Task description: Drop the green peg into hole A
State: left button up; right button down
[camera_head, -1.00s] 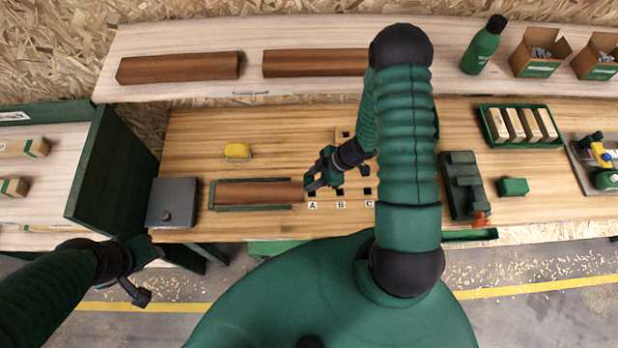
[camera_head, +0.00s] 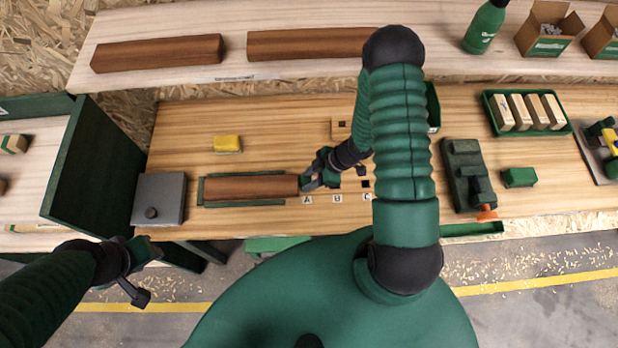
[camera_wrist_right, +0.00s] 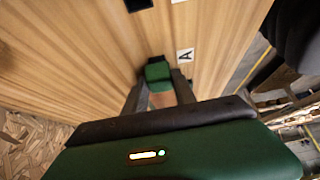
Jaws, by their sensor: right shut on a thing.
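My right gripper (camera_head: 308,184) is over the hole board by the label A (camera_head: 307,199). In the right wrist view its fingers (camera_wrist_right: 160,92) are shut on the green peg (camera_wrist_right: 157,71), with the label A (camera_wrist_right: 185,55) just to the right. Hole A is hidden by the peg and gripper, and I cannot tell whether the peg tip is inside it. A dark square hole (camera_wrist_right: 138,4) shows farther up. In the head view hole C (camera_head: 365,183) is visible. My left gripper (camera_head: 146,274) is empty, its fingers apart, in front of the bench.
A brown wooden bar (camera_head: 250,187) lies in a green holder just left of the right gripper. A grey box (camera_head: 158,199) and yellow block (camera_head: 227,143) are farther left. A dark green clamp-like fixture (camera_head: 467,176) and small green block (camera_head: 518,177) stand right of my arm.

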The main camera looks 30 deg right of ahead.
jog(key=shift+w+d+f, duration=0.1)
jog(key=shift+d+f, duration=0.15)
jog(key=shift+a+r, duration=0.1)
jog(key=c, duration=1.5)
grip_release()
jog(key=shift+a, duration=0.15)
jog(key=o, duration=0.6)
jog(key=shift+a, duration=0.2)
jog(key=shift+c, duration=0.2)
jog(key=shift+d, duration=0.3)
pick_arm(q)
jog(key=shift+a+r+p, duration=0.1)
jog(key=shift+r+p, duration=0.55)
jog(key=shift+p, duration=0.1)
pick_arm(e)
jog(key=v, duration=1.6)
jog(key=shift+r, duration=0.3)
